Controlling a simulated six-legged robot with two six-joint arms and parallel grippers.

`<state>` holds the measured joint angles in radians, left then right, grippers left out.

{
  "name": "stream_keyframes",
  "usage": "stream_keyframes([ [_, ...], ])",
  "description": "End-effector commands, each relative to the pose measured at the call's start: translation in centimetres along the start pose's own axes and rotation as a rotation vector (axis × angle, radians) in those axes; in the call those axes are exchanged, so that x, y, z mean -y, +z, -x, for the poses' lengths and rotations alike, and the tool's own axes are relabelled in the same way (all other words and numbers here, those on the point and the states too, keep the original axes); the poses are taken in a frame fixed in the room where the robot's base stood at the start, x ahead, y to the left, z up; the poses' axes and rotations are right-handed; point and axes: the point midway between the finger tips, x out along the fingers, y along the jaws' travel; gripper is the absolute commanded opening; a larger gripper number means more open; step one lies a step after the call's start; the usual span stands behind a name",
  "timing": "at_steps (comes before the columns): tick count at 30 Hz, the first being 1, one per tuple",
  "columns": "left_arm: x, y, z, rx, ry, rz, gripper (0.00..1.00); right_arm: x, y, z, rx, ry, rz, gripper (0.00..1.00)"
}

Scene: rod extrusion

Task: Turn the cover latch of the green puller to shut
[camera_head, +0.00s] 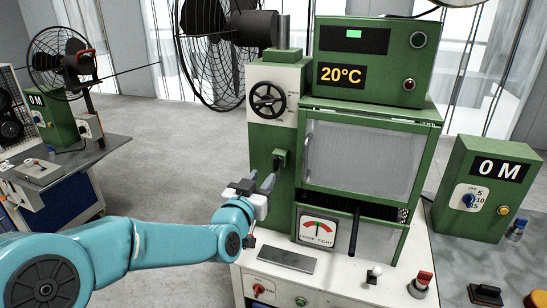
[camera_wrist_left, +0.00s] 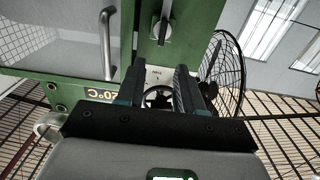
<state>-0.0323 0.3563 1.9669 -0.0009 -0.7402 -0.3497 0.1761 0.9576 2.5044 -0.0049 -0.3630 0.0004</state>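The green puller (camera_head: 420,133) stands on the white bench with its clear cover (camera_head: 358,158) down over the front. The cover latch (camera_head: 279,158) is a small dark lever on the green post left of the cover. My right gripper is out of view.
A black handwheel (camera_head: 268,100) sits above the latch; a tension gauge (camera_head: 316,229) is below the cover. A green length counter (camera_head: 487,188) stands at right. Switches, including a red one (camera_head: 421,284), line the bench front. A fan (camera_head: 215,50) stands behind.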

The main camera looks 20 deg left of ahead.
Motion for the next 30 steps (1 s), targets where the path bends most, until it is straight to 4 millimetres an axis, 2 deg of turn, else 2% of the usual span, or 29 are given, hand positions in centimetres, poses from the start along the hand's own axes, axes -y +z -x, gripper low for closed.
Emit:
stream_keyframes([
  [1, 0.0, -0.2, -1.3, 0.003, -0.001, 0.000, 0.36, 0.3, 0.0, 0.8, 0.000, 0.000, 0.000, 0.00],
  [6, 0.0, -0.3, -5.3, 0.001, -0.001, 0.001, 0.36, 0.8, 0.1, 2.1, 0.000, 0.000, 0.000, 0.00],
  [12, 0.1, -0.2, -8.3, 0.000, -0.001, 0.000, 0.36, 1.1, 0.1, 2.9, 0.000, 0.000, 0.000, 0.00],
  [17, 0.1, 0.0, -9.2, 0.000, -0.001, 0.001, 0.36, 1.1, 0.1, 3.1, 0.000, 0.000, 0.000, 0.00],
  [25, 0.1, 0.0, -9.2, 0.000, -0.001, 0.001, 0.36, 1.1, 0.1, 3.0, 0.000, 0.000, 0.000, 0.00],
  [28, 0.1, 0.0, -9.2, 0.000, -0.001, 0.001, 0.04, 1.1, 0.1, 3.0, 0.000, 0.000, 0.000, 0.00],
  [30, 0.1, 0.0, -9.2, 0.000, -0.001, 0.001, 0.00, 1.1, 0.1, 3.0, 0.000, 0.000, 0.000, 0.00],
])
